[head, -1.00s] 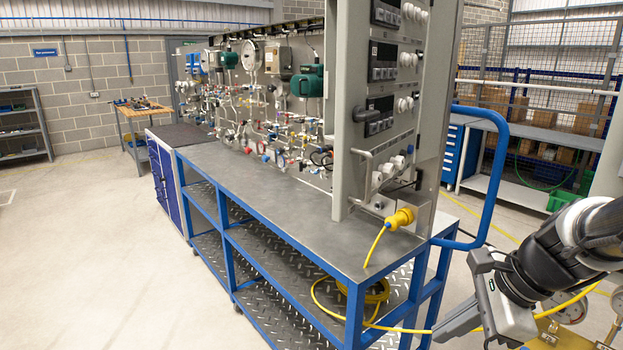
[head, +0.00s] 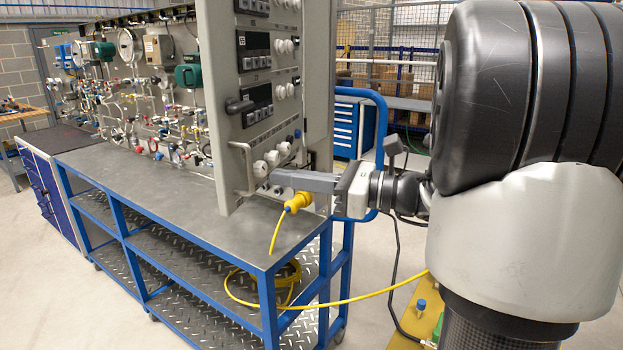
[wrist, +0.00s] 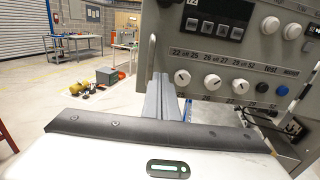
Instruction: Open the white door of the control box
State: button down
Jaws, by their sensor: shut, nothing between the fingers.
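The pale grey-white control box (head: 215,95) stands upright on the bench. Its front face carries dark displays, white knobs and a metal bar handle (head: 240,168) at the lower left. The face also shows in the wrist view (wrist: 220,62), with the handle (wrist: 152,58) at its left edge. I cannot make out a door seam or tell how far the door is swung. My gripper (head: 276,179) is shut and empty, pointing left in front of the lowest knobs, to the right of the handle. In the wrist view its fingers (wrist: 163,90) reach up just below the handle; contact is not visible.
A yellow plug (head: 299,201) with a yellow cable hangs just below my gripper. The blue-framed bench (head: 150,182) extends left, its top mostly bare. A blue tube rail (head: 381,130) rises behind the gripper. Gauges and valves line the bench's back.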

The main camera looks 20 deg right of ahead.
aim_at(239, 172)
jog(key=x, duration=0.6)
jog(key=shift+w+a+p, duration=0.2)
jog(key=shift+p, duration=0.1)
jog(key=x, duration=1)
jog(key=shift+d, duration=0.15)
